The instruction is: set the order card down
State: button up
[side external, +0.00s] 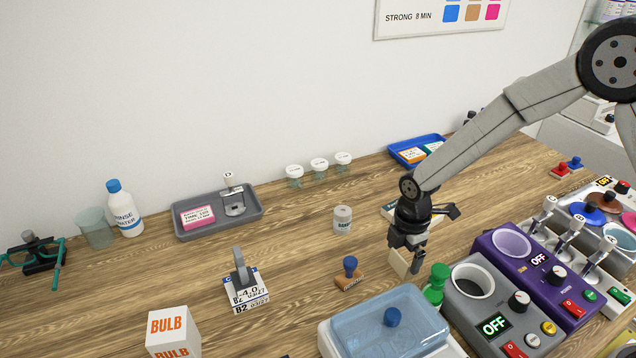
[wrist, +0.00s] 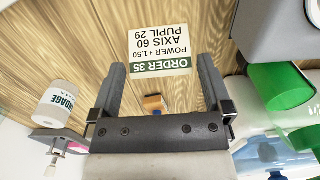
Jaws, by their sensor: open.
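The order card (wrist: 158,52) is pale with a green ORDER 35 band and appears upside down in the wrist view. It is at the tips of my gripper (wrist: 161,68), between the two fingers, with a narrow gap on each side. In the side view my gripper (side external: 411,265) points down, low over the table. The card's plain pale back (side external: 398,264) seems to show there, upright at the left of the dark finger. I cannot tell for certain whether its lower edge touches the table. My gripper is open.
A blue-handled stamp (side external: 348,274) is left of my gripper, with a bandage roll (side external: 342,220) behind it. A green object (side external: 437,284) and a grey device (side external: 490,313) stand close at the right. A blue lidded box (side external: 388,325) is in front. A white-and-green item is partly hidden behind my gripper.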

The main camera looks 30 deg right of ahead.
aim_at(403, 259)
notch_tip(403, 259, up, 10)
dwell(0.6)
jog(key=shift+d, duration=0.1)
dwell(0.3)
jog(key=s+d+m+t, duration=0.2)
jog(key=s+d+m, duration=0.6)
jog(key=s+m, duration=0.5)
jog(key=m, duration=0.5)
jog(key=shift+s+t, duration=0.3)
jog(key=shift+s, duration=0.1)
